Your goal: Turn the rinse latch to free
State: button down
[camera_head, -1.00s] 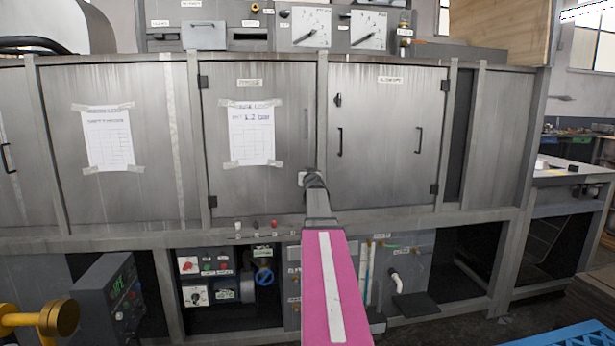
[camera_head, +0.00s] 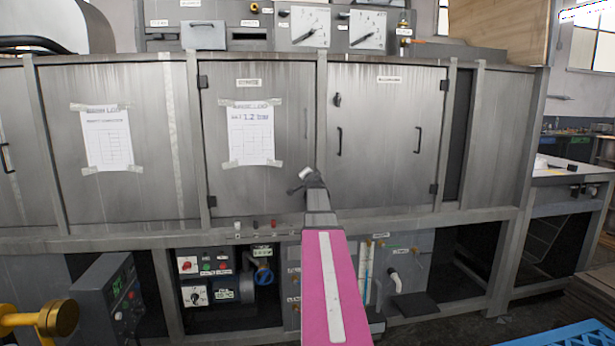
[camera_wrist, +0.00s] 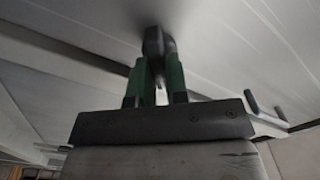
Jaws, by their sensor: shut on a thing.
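My gripper (camera_wrist: 159,68) has green fingers, closed around a dark latch handle (camera_wrist: 154,40) on a grey metal panel in the wrist view. In the head view my gripper (camera_head: 314,180) is at the lower right of the middle cabinet door (camera_head: 225,188), near the post between two doors. My pink arm reaches up to it from below. The latch is mostly hidden by my wrist there, so its exact angle cannot be told.
The right-hand door (camera_head: 378,175) has a dark latch (camera_head: 337,99) and vertical handles. A taped paper sheet (camera_head: 250,135) is on the middle door. A dark bar (camera_wrist: 265,108) stands right of my fingers.

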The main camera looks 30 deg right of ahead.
jog(key=shift+d+f+m, duration=0.1)
jog(key=shift+m, duration=1.9)
jog(key=shift+f+m, duration=0.1)
jog(key=shift+m, duration=1.9)
jog(key=c, duration=1.1)
grip_release()
jog(key=v, duration=1.1)
